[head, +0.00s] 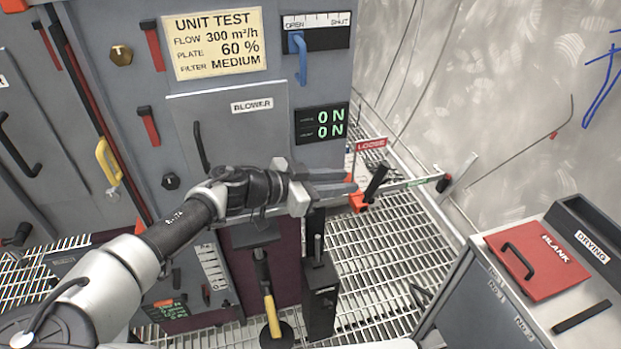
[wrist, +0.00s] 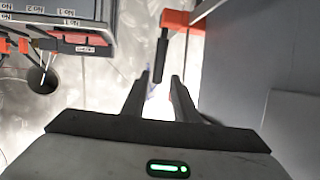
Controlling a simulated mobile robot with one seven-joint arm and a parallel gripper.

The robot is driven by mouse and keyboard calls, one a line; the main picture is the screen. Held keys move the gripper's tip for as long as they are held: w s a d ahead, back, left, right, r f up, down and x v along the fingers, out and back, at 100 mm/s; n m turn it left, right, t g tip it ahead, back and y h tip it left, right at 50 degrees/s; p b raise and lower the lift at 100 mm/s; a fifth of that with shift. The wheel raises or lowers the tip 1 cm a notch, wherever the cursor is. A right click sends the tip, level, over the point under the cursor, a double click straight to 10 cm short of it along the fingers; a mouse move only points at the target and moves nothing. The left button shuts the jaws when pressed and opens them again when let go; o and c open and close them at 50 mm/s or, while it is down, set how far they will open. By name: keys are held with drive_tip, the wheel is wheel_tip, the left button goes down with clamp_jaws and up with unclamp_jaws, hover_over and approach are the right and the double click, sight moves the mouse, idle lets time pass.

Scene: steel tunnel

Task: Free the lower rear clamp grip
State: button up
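A black clamp grip (head: 377,181) sticks up at a tilt from an orange block (head: 359,202) at the right side of the grey unit, near a red LOOSE tag (head: 371,145). In the wrist view, what looks like the same black grip (wrist: 161,60) hangs from an orange bracket (wrist: 183,20), just beyond my fingertips. My gripper (head: 351,180) reaches right along the front of the unit. Its two fingers (wrist: 161,82) are apart with nothing between them. The fingertips appear close to the grip; I cannot tell whether they touch it.
The grey unit carries a BLOWER panel (head: 235,130) with a handle and a blue lever (head: 299,58). A yellow-handled tool (head: 270,312) stands below my arm. At right is a cabinet with a red BLANK plate (head: 537,262). Grated floor (head: 400,240) lies open between.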

drive_tip(key=p+v, duration=0.1)
drive_tip(key=v, duration=0.7)
drive_tip(key=shift+s+a, duration=0.15)
drive_tip(key=shift+a, duration=0.15)
